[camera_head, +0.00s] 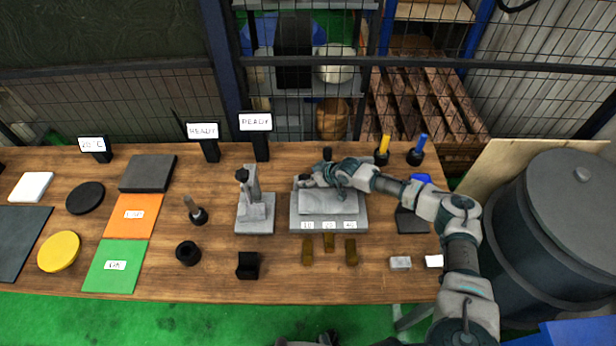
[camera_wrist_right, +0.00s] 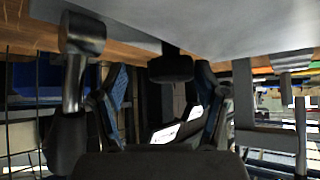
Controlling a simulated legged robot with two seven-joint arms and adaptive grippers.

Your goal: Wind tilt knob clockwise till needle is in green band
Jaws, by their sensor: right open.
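A grey fixture block (camera_head: 328,222) with small number labels on its front edge sits on the table, probably the one bearing the tilt knob. My right gripper (camera_head: 314,178) is over its far left part, the arm reaching in from the right. In the wrist view the right gripper (camera_wrist_right: 160,105) is open, with blue-padded fingers apart. A dark round knob (camera_wrist_right: 170,68) shows between and beyond the fingertips, under a pale grey surface; I cannot tell whether they touch it. No needle or green band can be made out. My left gripper is not in view.
A grey stand (camera_head: 255,212) is left of the block. Brass-coloured pieces (camera_head: 329,243) lie in front. Blue-handled and yellow-handled tools (camera_head: 383,146) stand behind right. A dark drum (camera_head: 570,220) is right of the table. In the wrist view, a metal post (camera_wrist_right: 78,65) stands left of the fingers.

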